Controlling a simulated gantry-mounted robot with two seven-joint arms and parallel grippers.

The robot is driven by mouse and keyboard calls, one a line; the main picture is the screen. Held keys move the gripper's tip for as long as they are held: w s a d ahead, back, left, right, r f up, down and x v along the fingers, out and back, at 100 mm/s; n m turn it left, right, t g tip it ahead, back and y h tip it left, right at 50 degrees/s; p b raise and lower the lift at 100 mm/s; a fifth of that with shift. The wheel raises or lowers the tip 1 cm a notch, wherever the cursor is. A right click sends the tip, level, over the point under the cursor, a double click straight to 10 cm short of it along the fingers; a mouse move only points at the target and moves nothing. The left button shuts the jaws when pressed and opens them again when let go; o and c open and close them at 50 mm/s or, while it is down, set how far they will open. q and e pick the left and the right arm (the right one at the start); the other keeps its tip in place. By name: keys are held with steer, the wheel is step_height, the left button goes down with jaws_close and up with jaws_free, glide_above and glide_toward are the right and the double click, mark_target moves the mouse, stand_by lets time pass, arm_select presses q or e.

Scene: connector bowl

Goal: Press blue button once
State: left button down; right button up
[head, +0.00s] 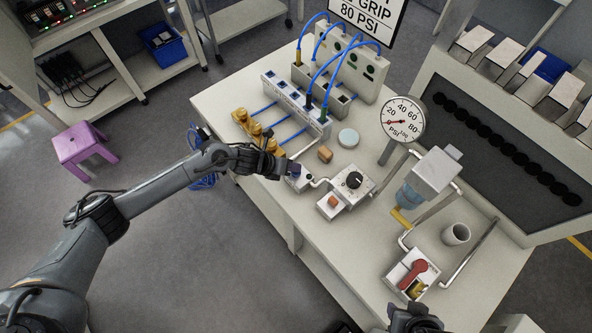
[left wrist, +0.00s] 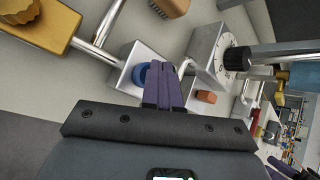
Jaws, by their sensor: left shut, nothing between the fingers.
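The blue button (left wrist: 140,74) sits on a small white box (left wrist: 126,84), in the left wrist view just left of my left gripper's fingertips. My left gripper (left wrist: 163,68) is shut and empty, its purple fingers side by side over the box and partly covering the button. I cannot tell whether they touch it. In the head view my left gripper (head: 290,170) reaches the white box (head: 301,182) at the table's left side, and the button is mostly hidden there. My right gripper (head: 416,318) shows only in part at the bottom edge; its fingers are unclear.
Yellow valves (head: 258,131), a brown block (head: 325,154), a gauge (head: 402,120) and a red-handled switch (head: 413,272) are nearby on the white table (head: 225,99).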

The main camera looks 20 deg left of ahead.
arm_select(q)
steer(key=shift+f, duration=0.3)
steer(key=shift+r, duration=0.2)
stand_by(0.3)
steer(key=shift+r+p, duration=0.4)
steer(key=shift+r, duration=0.35)
steer(key=shift+r, duration=0.15)
steer(key=shift+r+p, duration=1.7)
steer(key=shift+r, duration=0.7)
